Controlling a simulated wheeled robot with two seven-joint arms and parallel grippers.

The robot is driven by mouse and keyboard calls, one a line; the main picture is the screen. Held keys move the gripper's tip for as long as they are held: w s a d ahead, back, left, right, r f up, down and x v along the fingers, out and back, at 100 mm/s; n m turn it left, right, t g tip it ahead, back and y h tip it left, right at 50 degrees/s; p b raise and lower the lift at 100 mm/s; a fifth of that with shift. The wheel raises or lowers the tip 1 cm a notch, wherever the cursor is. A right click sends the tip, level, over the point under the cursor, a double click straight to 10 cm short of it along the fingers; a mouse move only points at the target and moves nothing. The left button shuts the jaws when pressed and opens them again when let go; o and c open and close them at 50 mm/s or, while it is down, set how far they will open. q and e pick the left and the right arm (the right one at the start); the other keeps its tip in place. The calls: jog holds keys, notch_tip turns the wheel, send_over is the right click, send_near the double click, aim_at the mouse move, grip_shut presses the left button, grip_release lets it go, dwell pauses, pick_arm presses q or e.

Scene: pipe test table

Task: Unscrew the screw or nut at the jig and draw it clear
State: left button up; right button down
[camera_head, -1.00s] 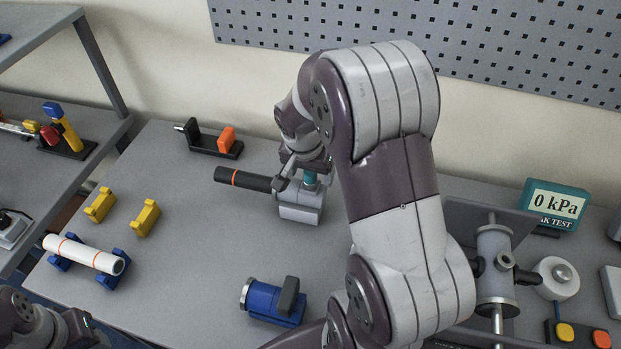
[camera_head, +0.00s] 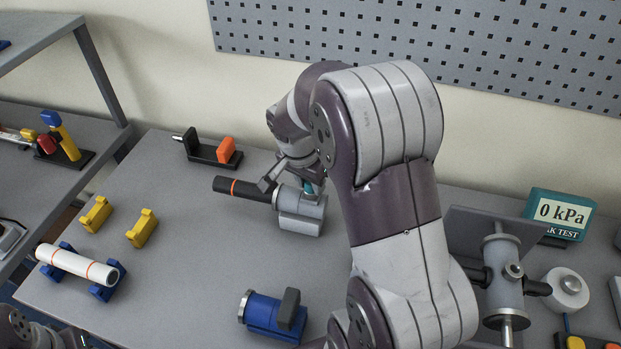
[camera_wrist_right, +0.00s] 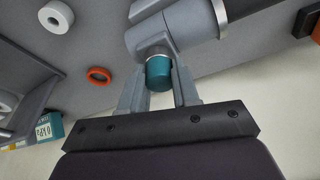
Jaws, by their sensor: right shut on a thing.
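The jig, a grey block with a round body (camera_head: 300,222), stands on the table, with a black pipe with an orange band (camera_head: 236,188) running out of its left side. A teal screw or nut (camera_head: 309,187) sits on top of the jig, partly hidden by my right gripper (camera_head: 290,182). In the right wrist view the teal piece (camera_wrist_right: 158,72) lies between the two fingers, against a short grey stub of the jig (camera_wrist_right: 150,38). My right gripper is shut on it. Part of my left arm shows at the lower left corner; its fingers are not clear.
A blue clamp (camera_head: 270,315) stands in front of the jig. A white pipe (camera_head: 77,264) rests on blue supports at left, near yellow supports (camera_head: 142,228). A black holder with an orange block (camera_head: 210,153) is behind. A gauge reading 0 kPa (camera_head: 560,213) stands at right.

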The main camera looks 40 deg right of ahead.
jog(key=shift+d+r+n+p, duration=0.1)
jog(key=shift+r+n+p, duration=0.4)
jog(key=shift+n, duration=0.5)
jog(key=shift+f+n+t+p, duration=0.15)
jog(key=shift+n+t+p, duration=0.3)
jog(key=shift+n, duration=0.15)
jog(key=shift+f+n+y, duration=0.1)
jog(key=shift+n+y, duration=0.2)
jog(key=shift+f, duration=0.15)
jog(key=n+p, duration=0.1)
jog(key=p, duration=0.1)
jog(key=n+p, duration=0.2)
jog(key=p, duration=0.1)
jog(key=n+y+p, duration=0.1)
jog(key=p, duration=0.1)
jog(key=shift+r+n+t, duration=0.25)
jog(key=shift+r+n, duration=0.05)
jog(key=shift+n, duration=0.1)
jog(key=shift+d+f+n+p, duration=0.1)
jog(key=shift+f+n+p, duration=0.15)
jog(key=shift+p, duration=0.4)
jog(key=shift+f, duration=0.1)
